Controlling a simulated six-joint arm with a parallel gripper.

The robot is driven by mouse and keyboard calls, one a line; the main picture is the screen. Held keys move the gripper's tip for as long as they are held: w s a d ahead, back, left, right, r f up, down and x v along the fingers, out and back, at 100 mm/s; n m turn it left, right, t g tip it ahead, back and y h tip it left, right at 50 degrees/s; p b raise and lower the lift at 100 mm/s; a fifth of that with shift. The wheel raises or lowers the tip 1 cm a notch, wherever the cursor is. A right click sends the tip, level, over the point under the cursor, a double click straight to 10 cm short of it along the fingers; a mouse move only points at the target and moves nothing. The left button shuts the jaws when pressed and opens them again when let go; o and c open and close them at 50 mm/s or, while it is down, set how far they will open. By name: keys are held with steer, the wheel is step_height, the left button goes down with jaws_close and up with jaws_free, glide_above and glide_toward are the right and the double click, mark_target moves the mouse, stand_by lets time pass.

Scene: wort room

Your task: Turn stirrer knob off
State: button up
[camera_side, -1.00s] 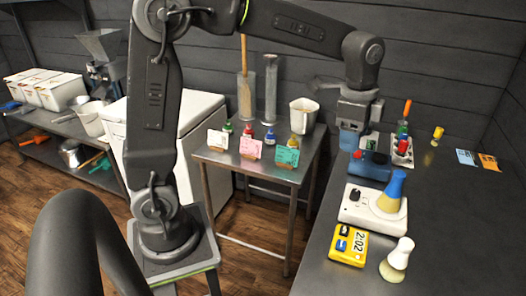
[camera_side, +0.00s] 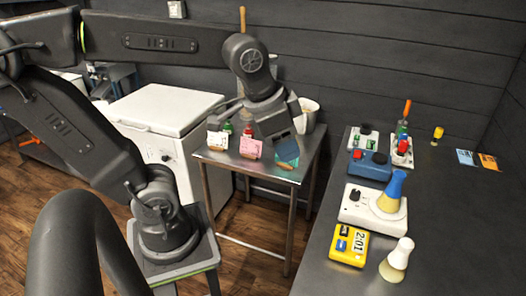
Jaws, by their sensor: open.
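The stirrer (camera_side: 352,212) is a white box on the right bench with a dark knob (camera_side: 355,195) at its back left. A flask (camera_side: 390,193) with a blue upper part and pale yellow contents stands on its plate. The knob is in clear view, but its setting is too small to read. My gripper (camera_side: 286,151) is open, tilted down over the small metal table, well left of the stirrer and apart from it.
A yellow timer (camera_side: 349,246) and a white-topped flask (camera_side: 397,259) stand in front of the stirrer. A blue box (camera_side: 370,166) with a red button is behind it. A white chest (camera_side: 165,110) stands left. The bench's right side is mostly clear.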

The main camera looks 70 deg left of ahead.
steer(key=shift+s+f+n+t, duration=0.15)
steer(key=shift+s+f+n, duration=0.2)
steer(key=shift+s, duration=0.35)
steer(key=shift+s+f+n+t, duration=0.2)
steer(key=shift+s+f+n, duration=0.1)
steer(key=shift+s+n, duration=0.25)
steer(key=shift+s+f+n+t, duration=0.15)
steer(key=shift+s+f+n, duration=0.15)
steer(key=shift+s, duration=0.5)
